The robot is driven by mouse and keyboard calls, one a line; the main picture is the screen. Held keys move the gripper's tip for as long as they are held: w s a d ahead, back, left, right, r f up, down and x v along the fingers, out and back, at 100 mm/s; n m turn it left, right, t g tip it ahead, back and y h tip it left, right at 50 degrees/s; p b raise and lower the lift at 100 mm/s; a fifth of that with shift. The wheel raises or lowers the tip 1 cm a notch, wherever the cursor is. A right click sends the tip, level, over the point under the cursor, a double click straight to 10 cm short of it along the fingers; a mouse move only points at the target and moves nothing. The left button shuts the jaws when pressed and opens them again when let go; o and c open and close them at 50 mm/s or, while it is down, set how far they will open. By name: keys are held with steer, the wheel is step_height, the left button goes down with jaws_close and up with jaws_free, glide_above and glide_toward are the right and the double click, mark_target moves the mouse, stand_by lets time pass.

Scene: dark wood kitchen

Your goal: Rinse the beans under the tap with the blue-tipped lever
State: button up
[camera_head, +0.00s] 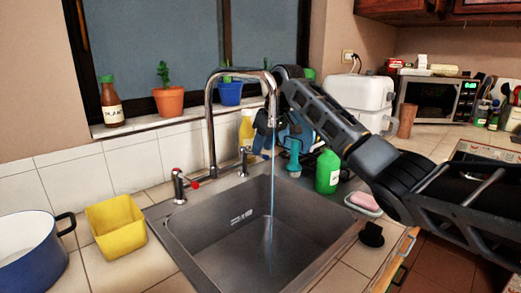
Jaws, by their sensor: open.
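A stream of water (271,190) runs from the tall curved tap (211,115) into the grey sink (180,245). The left lever (179,187) has a red tip. The right lever (243,161) stands behind the sink; its blue tip is hard to make out. My arm reaches in from the right and bends down behind the tap's spout. My gripper (262,145) points down just right of the right lever, open and partly hidden by the spout and stream. I cannot tell whether it touches the lever. I cannot make out any beans.
A yellow container (117,226) and a blue pot (30,255) stand on the counter left of the sink. A green bottle (327,172), a pink sponge (364,202) and a dark stopper (371,235) are on the right. Potted plants (169,101) line the sill.

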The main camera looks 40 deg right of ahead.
steer(key=shift+x, duration=1)
jaws_close()
